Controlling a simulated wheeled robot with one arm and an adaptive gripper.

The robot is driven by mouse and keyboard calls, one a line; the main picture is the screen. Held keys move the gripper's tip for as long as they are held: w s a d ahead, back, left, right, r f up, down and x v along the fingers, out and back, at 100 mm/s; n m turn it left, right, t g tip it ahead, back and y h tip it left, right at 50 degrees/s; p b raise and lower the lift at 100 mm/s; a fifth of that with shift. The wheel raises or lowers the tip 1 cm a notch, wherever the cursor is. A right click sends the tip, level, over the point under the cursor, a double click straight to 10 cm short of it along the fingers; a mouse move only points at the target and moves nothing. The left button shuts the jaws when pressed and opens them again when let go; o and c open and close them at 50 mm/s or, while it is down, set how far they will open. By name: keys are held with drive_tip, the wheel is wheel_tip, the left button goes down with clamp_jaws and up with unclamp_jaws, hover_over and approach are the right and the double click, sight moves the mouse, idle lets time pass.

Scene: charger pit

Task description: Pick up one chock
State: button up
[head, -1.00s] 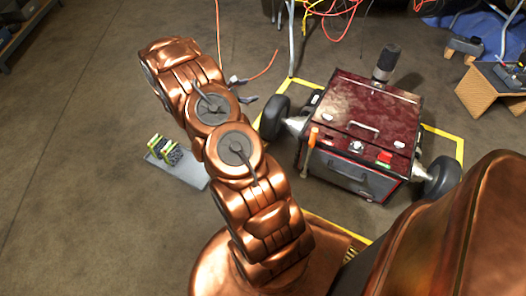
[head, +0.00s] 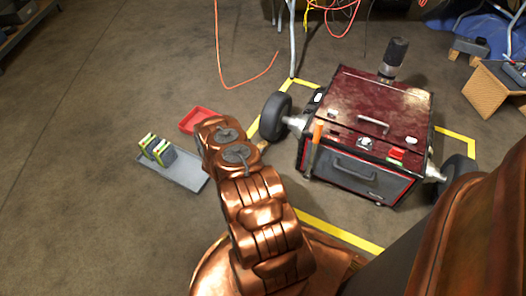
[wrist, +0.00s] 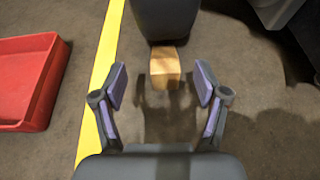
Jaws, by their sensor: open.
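A tan wooden chock (wrist: 165,68) lies on the floor against the bottom of a dark wheel (wrist: 165,18) in the wrist view. My gripper (wrist: 160,88) is open and empty. Its two fingers stand to the left and right of the chock's line, with the chock at and just beyond the fingertips; I cannot tell the height gap. In the head view my arm hides the gripper, and a small tan patch (head: 263,145) beside the cart's left wheel (head: 275,116) looks like the chock. I see no other chock clearly.
The dark red cart (head: 372,120) stands inside yellow floor lines (wrist: 103,70). A red tray (wrist: 28,85) lies left of the gripper. A grey tray (head: 188,178) holds green-and-black blocks (head: 156,149). An orange cable (head: 225,60) lies behind.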

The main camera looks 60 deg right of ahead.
sight(262, 145)
drive_tip(key=shift+s+f, duration=0.15)
drive_tip(key=shift+f, duration=0.75)
drive_tip(key=b+x, duration=0.1)
drive_tip(key=x, duration=0.1)
drive_tip(key=b+x, duration=0.1)
drive_tip(key=x, duration=0.1)
drive_tip(key=b+x, duration=0.1)
drive_tip(key=x, duration=0.1)
drive_tip(key=shift+s+d+f+b, duration=0.15)
drive_tip(key=shift+s+f+b, duration=0.05)
drive_tip(key=shift+f+b, duration=0.2)
drive_tip(key=shift+d, duration=0.5)
drive_tip(key=c, duration=1.3)
drive_tip(key=shift+a+r, duration=0.1)
